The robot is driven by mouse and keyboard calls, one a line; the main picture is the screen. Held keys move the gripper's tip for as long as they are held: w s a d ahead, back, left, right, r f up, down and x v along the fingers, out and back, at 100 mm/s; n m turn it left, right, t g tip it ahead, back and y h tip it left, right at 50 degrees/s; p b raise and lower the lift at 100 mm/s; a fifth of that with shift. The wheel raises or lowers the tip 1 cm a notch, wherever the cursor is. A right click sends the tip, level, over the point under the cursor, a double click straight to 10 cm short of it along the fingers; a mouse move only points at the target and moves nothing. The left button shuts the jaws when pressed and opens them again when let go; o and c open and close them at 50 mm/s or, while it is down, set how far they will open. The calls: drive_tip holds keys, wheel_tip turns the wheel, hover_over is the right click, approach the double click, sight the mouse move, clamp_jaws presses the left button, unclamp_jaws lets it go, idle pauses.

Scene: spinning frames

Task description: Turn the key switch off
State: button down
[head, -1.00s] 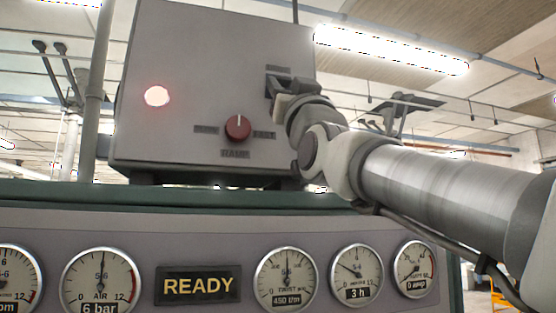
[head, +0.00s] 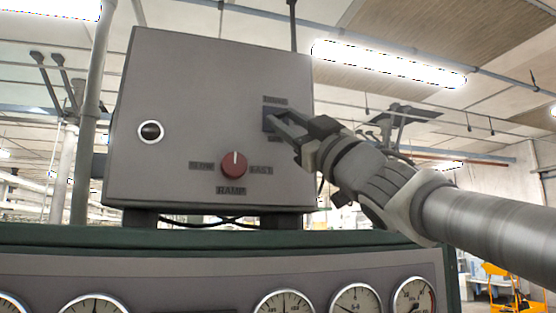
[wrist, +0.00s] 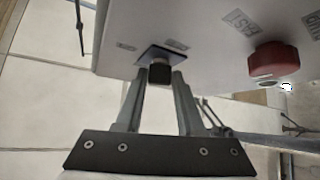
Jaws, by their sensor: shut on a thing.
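The key switch (head: 269,119) is a dark blue plate on the right side of the grey box's front face. It also shows in the wrist view (wrist: 152,53), with a short dark key (wrist: 160,73) standing out from it. My gripper (head: 284,125) reaches in from the right, in front of the plate and hiding part of it. In the wrist view my gripper (wrist: 160,79) has its two fingertips on either side of the key, shut on it. The labels around the switch are too blurred to read surely.
A red ramp knob (head: 233,165) sits lower left of the switch, and a round indicator lamp (head: 150,132) is dark at the left of the grey box (head: 205,80). Below, a green ledge (head: 190,237) tops a panel with several gauges (head: 285,303).

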drive_tip(key=n+g, duration=0.1)
drive_tip(key=n+g+y, duration=0.1)
drive_tip(key=n, duration=0.1)
drive_tip(key=n+g+p, duration=0.1)
drive_tip(key=shift+w+d+r+y, duration=0.1)
drive_tip(key=shift+d+r+y, duration=0.15)
drive_tip(key=shift+y, duration=0.15)
drive_tip(key=n+g, duration=0.3)
drive_tip(key=n, duration=0.2)
drive_tip(key=shift+w+d+r+g, duration=0.1)
drive_tip(key=shift+d+g, duration=0.1)
drive_tip(key=shift+g, duration=0.2)
drive_tip(key=shift+r+n+g+h, duration=0.15)
drive_tip(key=shift+n+g+h, duration=0.2)
drive_tip(key=shift+n+g, duration=0.65)
drive_tip(key=shift+r+n+g+h, duration=0.15)
drive_tip(key=shift+n+g+h, duration=0.35)
drive_tip(key=shift+n, duration=0.8)
drive_tip(key=shift+n+g, duration=0.4)
drive_tip(key=c, duration=0.5)
unclamp_jaws()
drive_tip(key=shift+r, duration=0.1)
drive_tip(key=shift+d, duration=0.1)
drive_tip(key=v, duration=1.7)
drive_tip(key=shift+s+d+r, duration=0.1)
drive_tip(key=shift+s, duration=0.1)
